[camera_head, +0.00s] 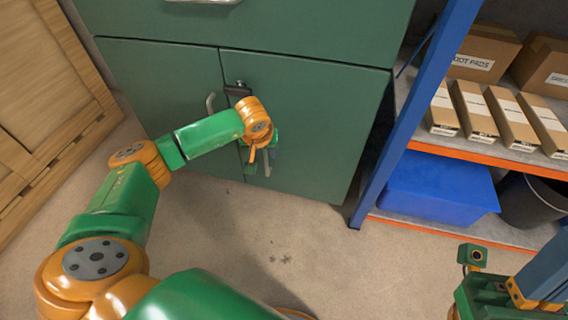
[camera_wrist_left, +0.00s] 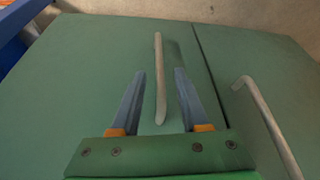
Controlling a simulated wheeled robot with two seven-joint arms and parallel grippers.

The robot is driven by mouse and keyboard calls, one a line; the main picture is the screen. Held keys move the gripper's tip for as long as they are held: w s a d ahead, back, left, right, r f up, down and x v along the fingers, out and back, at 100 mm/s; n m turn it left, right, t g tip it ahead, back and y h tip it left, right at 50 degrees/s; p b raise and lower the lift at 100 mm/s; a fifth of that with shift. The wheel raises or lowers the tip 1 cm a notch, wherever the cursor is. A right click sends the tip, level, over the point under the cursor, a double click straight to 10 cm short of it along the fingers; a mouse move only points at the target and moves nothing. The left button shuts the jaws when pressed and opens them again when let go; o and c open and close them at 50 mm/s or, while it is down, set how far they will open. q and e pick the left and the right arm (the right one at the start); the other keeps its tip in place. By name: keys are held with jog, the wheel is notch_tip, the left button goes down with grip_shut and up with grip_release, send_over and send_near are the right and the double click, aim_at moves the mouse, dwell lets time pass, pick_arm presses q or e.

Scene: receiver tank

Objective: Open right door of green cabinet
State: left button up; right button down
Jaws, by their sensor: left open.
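The green cabinet's right door (camera_head: 318,115) appears closed, flush beside the left door (camera_head: 160,85). My left gripper (camera_head: 260,160) is in front of the right door, near its inner edge. In the left wrist view the right door's pale bar handle (camera_wrist_left: 159,75) lies between the open fingers of my left gripper (camera_wrist_left: 160,85), with a gap on both sides. In the head view the gripper mostly hides this handle. The left door's handle (camera_head: 210,103) also shows in the left wrist view (camera_wrist_left: 264,112). My right gripper (camera_head: 540,275) is partly in view at lower right.
A blue-posted rack (camera_head: 410,110) stands right of the cabinet, holding cardboard boxes (camera_head: 480,110) and a blue bin (camera_head: 438,188). A dark bucket (camera_head: 530,200) is beside the bin. Wooden crates (camera_head: 45,100) stand at left. The floor (camera_head: 250,225) before the cabinet is clear.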

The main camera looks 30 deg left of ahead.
aim_at(265, 157)
pick_arm(q)
jog(key=b+x, duration=0.1)
jog(key=x, duration=0.3)
jog(key=shift+f+b, duration=0.15)
jog(key=shift+b, duration=0.2)
jog(key=shift+c, duration=0.2)
jog(key=shift+d, duration=0.1)
grip_shut()
dwell(0.7)
